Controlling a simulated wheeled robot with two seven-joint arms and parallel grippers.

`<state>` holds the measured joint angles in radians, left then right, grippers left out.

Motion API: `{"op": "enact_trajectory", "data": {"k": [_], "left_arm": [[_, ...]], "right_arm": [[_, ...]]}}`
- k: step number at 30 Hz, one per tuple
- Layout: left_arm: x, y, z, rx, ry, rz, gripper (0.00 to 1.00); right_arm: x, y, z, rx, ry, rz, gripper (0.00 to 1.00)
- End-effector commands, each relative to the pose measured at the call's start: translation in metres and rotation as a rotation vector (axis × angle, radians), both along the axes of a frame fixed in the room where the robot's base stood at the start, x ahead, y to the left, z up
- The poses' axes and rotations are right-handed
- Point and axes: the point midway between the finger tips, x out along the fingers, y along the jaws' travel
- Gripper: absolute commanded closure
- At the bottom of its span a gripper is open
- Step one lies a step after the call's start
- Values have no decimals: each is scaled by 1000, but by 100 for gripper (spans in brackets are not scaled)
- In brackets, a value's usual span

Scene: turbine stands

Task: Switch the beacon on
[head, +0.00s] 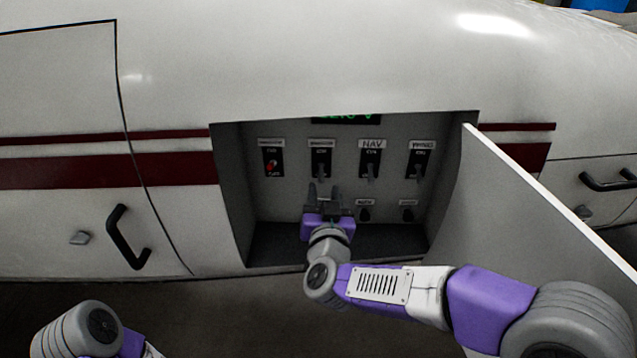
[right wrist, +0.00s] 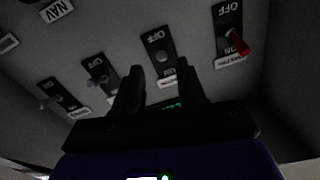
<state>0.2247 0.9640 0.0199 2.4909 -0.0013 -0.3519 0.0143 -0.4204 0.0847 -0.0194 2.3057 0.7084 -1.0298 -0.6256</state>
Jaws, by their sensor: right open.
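A row of toggle switches is on the back wall of the recess. My right gripper (head: 323,190) is open and empty, just below the second switch. In the right wrist view its fingertips (right wrist: 159,70) are either side of that lever's line; contact cannot be told. My left gripper is out of view.
The NAV switch (head: 371,161) and another switch (head: 419,160) are to the right. A green display (head: 346,118) is above. An open door panel (head: 540,215) bounds the recess on the right.

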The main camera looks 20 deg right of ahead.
Motion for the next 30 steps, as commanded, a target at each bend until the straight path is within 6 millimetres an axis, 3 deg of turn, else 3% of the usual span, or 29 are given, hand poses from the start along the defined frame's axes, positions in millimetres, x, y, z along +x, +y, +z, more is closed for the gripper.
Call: {"op": "enact_trajectory", "data": {"k": [3, 9, 19, 27, 30], "left_arm": [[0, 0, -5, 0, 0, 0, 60], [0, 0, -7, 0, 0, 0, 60], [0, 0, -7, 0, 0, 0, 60], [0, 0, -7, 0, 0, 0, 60], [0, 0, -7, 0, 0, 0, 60]], "right_arm": [[20, -3, -2, 0, 1, 1, 60], [41, -7, -1, 1, -1, 3, 60], [44, -7, 0, 1, -1, 5, 60], [44, -7, 0, 1, -1, 5, 100], [44, -7, 0, 2, -1, 5, 100]]}}
